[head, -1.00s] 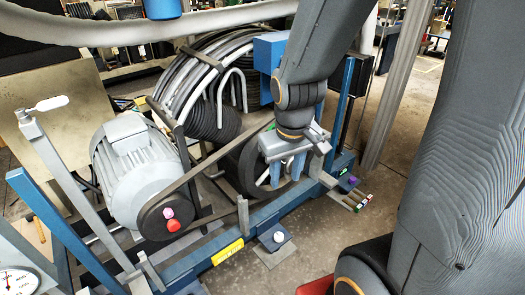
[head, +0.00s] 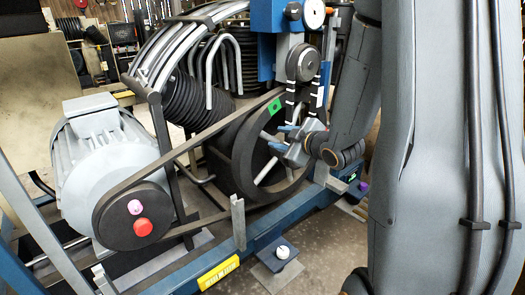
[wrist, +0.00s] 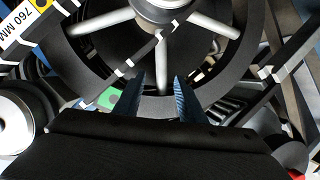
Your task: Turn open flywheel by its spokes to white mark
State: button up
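The black flywheel (head: 240,158) stands upright behind the belt in the head view, with pale metal spokes (head: 268,170). A green patch (head: 275,105) sits on its upper rim. In the wrist view the dark rim (wrist: 75,62) and three pale spokes show; one spoke (wrist: 162,66) runs down between my blue fingertips. My gripper (head: 280,138) is at the right of the wheel, pointing left into it. In the wrist view my gripper (wrist: 158,92) is open, with visible gaps on both sides of that spoke. I cannot pick out the white mark with certainty.
A grey motor (head: 105,165) with a black pulley stands left, joined to the flywheel by a belt (head: 185,150). A metal post (head: 238,222) rises from the blue frame (head: 265,238) in front. Black rods with white bands (head: 290,98) and a gauge (head: 314,14) are close above my gripper.

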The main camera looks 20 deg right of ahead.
aim_at(267, 137)
jog(key=f+n+t+y+b, duration=0.1)
jog(key=b, duration=0.1)
jog(key=w+f+n+t+y+b, duration=0.1)
jog(key=b, duration=0.1)
jog(key=f+n+t+y+b, duration=0.1)
jog(key=b, duration=0.1)
jog(key=shift+w+d+b, duration=0.15)
jog(key=shift+d+b, duration=0.1)
jog(key=shift+b, duration=0.05)
jog(key=shift+b+x, duration=1.2)
jog(key=shift+x, duration=2.6)
jog(key=shift+a, duration=0.1)
grip_shut()
